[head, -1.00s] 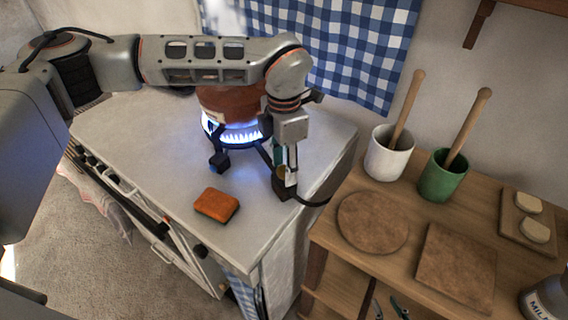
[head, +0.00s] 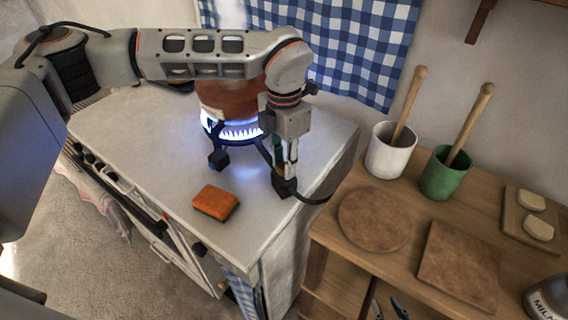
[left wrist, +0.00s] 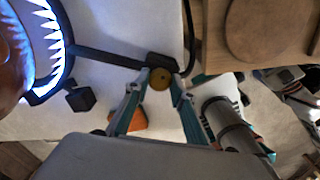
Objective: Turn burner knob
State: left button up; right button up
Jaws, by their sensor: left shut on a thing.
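The gas burner (head: 238,142) stands on the pale counter with a ring of blue flame lit under a brown pot (head: 232,97). An arm runs from the burner to a dark valve block (head: 285,187). In the left wrist view, the round brass burner knob (left wrist: 160,78) sits on that block. My left gripper (head: 288,172) points down at the valve, and its teal fingers (left wrist: 160,84) are closed on the knob from both sides. The fingers partly hide the knob in the head view. My right gripper (head: 389,307) shows only its fingertips, apart and empty, at the bottom edge.
An orange sponge (head: 216,202) lies on the counter (head: 150,150) in front of the burner. A black hose (head: 314,202) leads right from the valve. The wooden side table (head: 400,270) holds boards, a white crock (head: 389,158) and a green crock (head: 443,178).

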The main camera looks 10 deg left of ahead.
pick_arm(q)
jog(key=n+b, duration=0.1)
jog(key=n, duration=0.3)
jog(key=shift+b, duration=0.4)
jog(key=n, duration=0.4)
jog(key=shift+b, duration=0.4)
jog(key=shift+n, duration=1.9)
jog(key=shift+r, duration=0.1)
jog(key=o, duration=1.1)
notch_tip(320, 180, up, 12)
